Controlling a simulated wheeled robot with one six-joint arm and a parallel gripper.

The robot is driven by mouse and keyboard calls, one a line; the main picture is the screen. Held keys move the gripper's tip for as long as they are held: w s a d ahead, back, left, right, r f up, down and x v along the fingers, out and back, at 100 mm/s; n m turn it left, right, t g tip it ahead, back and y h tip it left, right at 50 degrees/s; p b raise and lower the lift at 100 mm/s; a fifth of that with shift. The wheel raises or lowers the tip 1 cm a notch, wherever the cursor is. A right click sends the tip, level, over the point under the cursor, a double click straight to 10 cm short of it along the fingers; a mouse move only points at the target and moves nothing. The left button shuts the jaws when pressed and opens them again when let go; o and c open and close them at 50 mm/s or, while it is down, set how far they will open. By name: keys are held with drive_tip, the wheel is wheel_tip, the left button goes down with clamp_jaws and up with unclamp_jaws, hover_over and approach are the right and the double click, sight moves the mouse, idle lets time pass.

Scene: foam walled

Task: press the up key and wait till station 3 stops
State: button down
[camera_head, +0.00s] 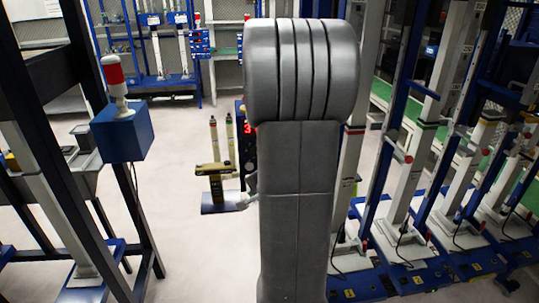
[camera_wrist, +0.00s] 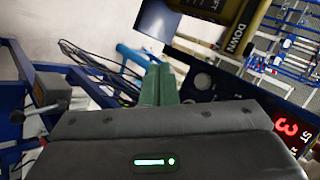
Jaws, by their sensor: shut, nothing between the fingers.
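In the wrist view my gripper (camera_wrist: 158,82) has its two green fingers together, with nothing between them. A dark blue control panel (camera_wrist: 212,86) is just beyond and to the right of the fingertips; a round light spot shows on it. A yellow-edged part marked DOWN (camera_wrist: 236,38) sits above it. I cannot make out an up key. A red lit "3" display (camera_wrist: 286,130) is at the right, with "ST" below it. In the head view the display (camera_head: 248,128) shows partly behind my arm, which hides my gripper. I cannot tell whether the fingertips touch the panel.
Blue-based lift columns (camera_head: 400,215) stand in a row at the right. A dark frame with a blue box (camera_head: 123,132) and red-white beacon (camera_head: 112,72) is at the left. Black cables (camera_wrist: 95,125) and a blue tube lie near the gripper. Pale floor (camera_head: 170,190) is open at centre left.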

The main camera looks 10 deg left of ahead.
drive_tip(key=shift+w+r, duration=0.2)
drive_tip(key=shift+w, duration=0.3)
drive_tip(key=w+a+p, duration=0.2)
drive_tip(key=w+p, duration=0.2)
drive_tip(key=w, duration=0.4)
drive_tip(key=shift+w+a, duration=0.2)
drive_tip(key=shift+w, duration=0.15)
idle(1.9)
drive_tip(key=shift+w+a, duration=0.1)
drive_tip(key=shift+w, duration=0.15)
